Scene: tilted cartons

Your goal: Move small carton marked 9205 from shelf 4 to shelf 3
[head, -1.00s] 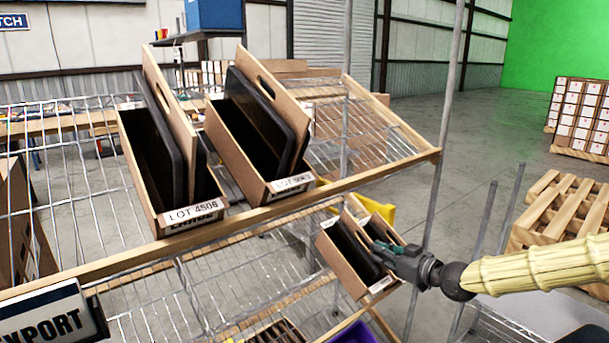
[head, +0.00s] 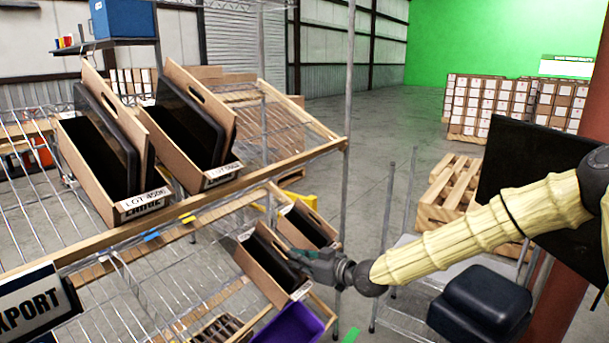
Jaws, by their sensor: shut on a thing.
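A small open-topped carton (head: 264,282) with a black thing inside sits at a tilt at the right end of the lower shelf. My gripper (head: 297,256) reaches in from the right and is shut on this carton's upper right side. The fingertips are partly hidden against it. A label shows on its front end, but its number is too small to read. A second small carton (head: 318,232) stands just behind it, partly hidden by my gripper. I cannot tell whether the held carton is clear of the shelf.
Two large tilted cartons (head: 85,160) (head: 182,130) with dark panels stand on the upper shelf, whose wooden front rail (head: 250,175) runs above my gripper. A purple bin (head: 290,325) lies below. A shelf post (head: 346,160) rises close by. Dark boxes (head: 482,300) stand at right.

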